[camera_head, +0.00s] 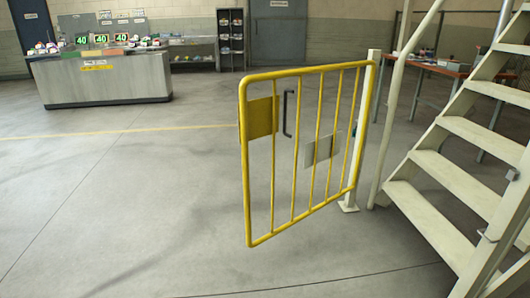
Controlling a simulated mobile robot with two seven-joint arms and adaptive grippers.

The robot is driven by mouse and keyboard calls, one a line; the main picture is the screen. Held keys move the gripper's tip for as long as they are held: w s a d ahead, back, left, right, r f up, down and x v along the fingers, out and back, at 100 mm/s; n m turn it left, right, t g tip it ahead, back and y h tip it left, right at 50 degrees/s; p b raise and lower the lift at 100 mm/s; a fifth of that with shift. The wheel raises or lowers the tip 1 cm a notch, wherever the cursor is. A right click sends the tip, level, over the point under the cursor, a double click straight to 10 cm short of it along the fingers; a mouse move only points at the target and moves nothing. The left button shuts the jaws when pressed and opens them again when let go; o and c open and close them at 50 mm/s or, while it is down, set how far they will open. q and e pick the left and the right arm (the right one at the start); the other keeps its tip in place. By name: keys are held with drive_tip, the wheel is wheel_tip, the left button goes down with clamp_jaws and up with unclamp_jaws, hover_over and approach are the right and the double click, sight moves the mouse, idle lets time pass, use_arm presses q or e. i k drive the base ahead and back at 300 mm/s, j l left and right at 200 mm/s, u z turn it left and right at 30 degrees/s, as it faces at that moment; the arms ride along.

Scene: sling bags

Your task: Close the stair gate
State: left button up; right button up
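The yellow stair gate (249,180) stands in the middle of the head view, a barred frame with a yellow plate (259,118) and a dark upright handle (286,114). A grey plate (321,149) is fixed across its bars farther right. Its right side is at a cream post (374,120). Its left edge is free and swung out toward me over open floor, away from the cream stairs (455,180) at the right. A small latch-like fitting (512,174) shows on the near stair rail. Neither of my grippers is in view.
A grey counter (103,83) with several items and green "40" signs stands at the back left. A dark shelf (230,40) and a door (278,33) are at the back wall. A brown table (440,69) stands behind the stairs. The floor left of the gate is clear.

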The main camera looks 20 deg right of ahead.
sight(258, 118)
drive_tip(key=i+j+u, duration=0.25)
drive_tip(key=i, duration=0.5)
drive_tip(key=i+u, duration=0.2)
drive_tip(key=i, duration=0.55)
drive_tip(key=i+j+z, duration=0.1)
drive_tip(key=i+z, duration=0.3)
drive_tip(key=i+j+z, duration=0.2)
drive_tip(key=z, duration=0.25)
drive_tip(key=i+j+z, duration=0.5)
drive_tip(key=z, duration=0.3)
drive_tip(key=i+j+z, duration=0.1)
drive_tip(key=j+z, duration=0.2)
drive_tip(key=z, duration=0.15)
drive_tip(key=j+z, duration=0.2)
drive_tip(key=z, duration=0.2)
drive_tip(key=j+z, duration=0.8)
drive_tip(key=j, duration=0.25)
